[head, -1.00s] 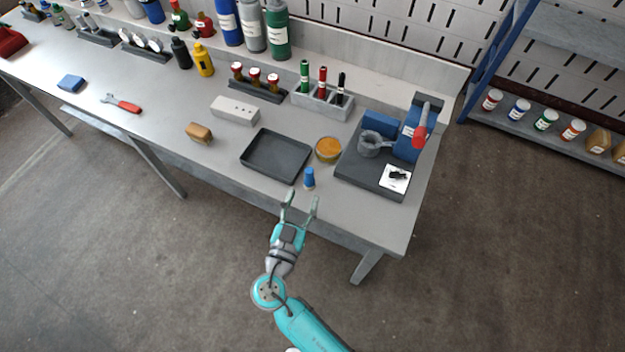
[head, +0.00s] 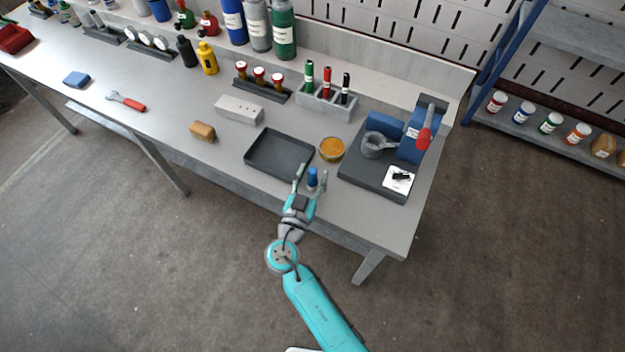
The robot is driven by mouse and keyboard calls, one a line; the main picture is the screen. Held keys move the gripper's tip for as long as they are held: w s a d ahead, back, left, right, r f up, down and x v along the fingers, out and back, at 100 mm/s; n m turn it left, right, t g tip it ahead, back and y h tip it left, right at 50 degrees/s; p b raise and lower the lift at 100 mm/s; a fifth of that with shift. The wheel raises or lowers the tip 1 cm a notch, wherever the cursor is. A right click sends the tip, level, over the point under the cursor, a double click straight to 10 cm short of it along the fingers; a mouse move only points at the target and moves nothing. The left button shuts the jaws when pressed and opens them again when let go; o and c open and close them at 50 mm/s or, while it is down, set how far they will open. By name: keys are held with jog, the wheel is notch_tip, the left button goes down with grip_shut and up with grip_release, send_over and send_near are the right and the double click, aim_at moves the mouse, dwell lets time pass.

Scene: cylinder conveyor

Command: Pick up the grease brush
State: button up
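A small blue upright piece (head: 312,177) stands near the front edge of the workbench, just below the round tin of orange-yellow grease (head: 332,149). It may be the grease brush, but I cannot make out bristles. My gripper (head: 312,173) is open, with one finger on each side of the blue piece in the picture. Gaps show between the fingers and the piece. Its lower part is partly hidden by my gripper.
A dark empty tray (head: 262,166) lies left of my gripper. A dark base plate (head: 355,178) with a blue device stands to the right. A tan block (head: 203,131) and a grey block (head: 239,109) lie farther left. The bench's front right corner is clear.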

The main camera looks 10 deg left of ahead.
grip_shut()
notch_tip(320, 180, up, 10)
dwell(0.6)
